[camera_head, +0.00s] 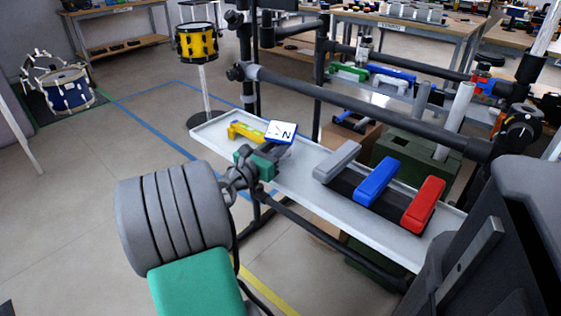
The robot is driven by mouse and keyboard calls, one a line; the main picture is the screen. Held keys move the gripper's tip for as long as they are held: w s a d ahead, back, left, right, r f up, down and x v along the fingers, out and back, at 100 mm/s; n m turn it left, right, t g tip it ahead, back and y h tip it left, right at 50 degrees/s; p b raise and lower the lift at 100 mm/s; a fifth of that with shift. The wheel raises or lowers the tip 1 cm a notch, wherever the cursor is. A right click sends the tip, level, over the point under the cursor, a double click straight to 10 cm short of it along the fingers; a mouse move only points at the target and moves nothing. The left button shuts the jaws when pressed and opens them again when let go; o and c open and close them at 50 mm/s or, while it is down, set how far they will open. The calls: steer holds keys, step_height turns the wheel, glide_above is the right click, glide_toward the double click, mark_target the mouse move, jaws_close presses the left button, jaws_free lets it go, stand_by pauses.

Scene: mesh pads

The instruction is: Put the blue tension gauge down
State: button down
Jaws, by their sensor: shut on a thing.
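The blue tension gauge (281,133) shows a white face with dark marks and a blue edge. It is tilted at the left part of a long pale tray (304,166). My gripper (264,158) comes in from the lower left and is shut on the gauge. The fingers hide its lower part. I cannot tell whether the gauge touches the tray or is held just above it.
A yellow tool (243,130) lies just left of the gauge. Grey (338,161), blue (379,181) and red (423,204) padded blocks sit further right on the tray. Dark frame bars (370,113) run behind and above the tray. Some bare tray lies between the gauge and the grey block.

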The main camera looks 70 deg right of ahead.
step_height(320, 180, down, 3)
steer(key=shift+w+r+b, duration=0.1)
steer(key=shift+r+b, duration=0.05)
steer(key=shift+b, duration=0.8)
steer(key=shift+r, duration=0.2)
steer(key=shift+f+p, duration=0.1)
steer(key=shift+p, duration=0.2)
steer(key=c, duration=1.6)
jaws_free()
steer(key=shift+f, duration=0.15)
steer(key=o, duration=0.4)
